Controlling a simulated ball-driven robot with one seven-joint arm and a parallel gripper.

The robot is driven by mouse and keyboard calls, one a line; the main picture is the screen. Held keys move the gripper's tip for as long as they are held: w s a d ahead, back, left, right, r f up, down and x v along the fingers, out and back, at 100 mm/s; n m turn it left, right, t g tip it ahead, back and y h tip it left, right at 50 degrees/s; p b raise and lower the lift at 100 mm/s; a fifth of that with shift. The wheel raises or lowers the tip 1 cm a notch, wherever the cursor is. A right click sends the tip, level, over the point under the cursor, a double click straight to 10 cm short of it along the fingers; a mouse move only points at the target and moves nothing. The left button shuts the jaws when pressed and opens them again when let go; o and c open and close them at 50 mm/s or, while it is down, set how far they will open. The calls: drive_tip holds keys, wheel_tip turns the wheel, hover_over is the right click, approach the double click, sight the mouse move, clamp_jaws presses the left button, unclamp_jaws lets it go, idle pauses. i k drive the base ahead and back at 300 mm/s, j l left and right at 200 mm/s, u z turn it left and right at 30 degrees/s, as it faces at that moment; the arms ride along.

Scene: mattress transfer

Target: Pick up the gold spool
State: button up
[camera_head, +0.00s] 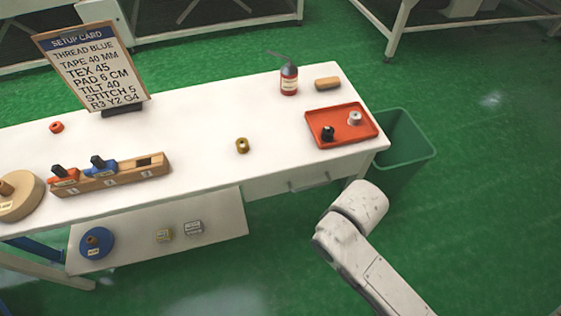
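The gold spool (242,145) is a small brownish-gold ring-like piece with a dark centre. It lies on the white table (200,135), near the middle, with clear table around it. My white arm reaches in from the bottom right, in front of the table and below its right end. Its gripper end is not seen in this view, so I cannot tell its state. Nothing covers the spool.
An oil can (289,80) and brown block (328,83) stand behind. A wooden rack (125,178), sign (85,65) and red ring (56,127) are left. A green bin (418,130) stands right.

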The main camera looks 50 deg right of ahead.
sight(243, 147)
drive_tip(key=i+j+z, duration=0.1)
drive_tip(key=j, duration=0.3)
drive_tip(key=i+j+z, duration=0.15)
drive_tip(key=j, duration=0.25)
drive_tip(key=i+j+z, duration=0.1)
drive_tip(key=j, duration=0.35)
drive_tip(key=i+j+z, duration=0.1)
drive_tip(key=j, duration=0.3)
drive_tip(key=z, duration=1.15)
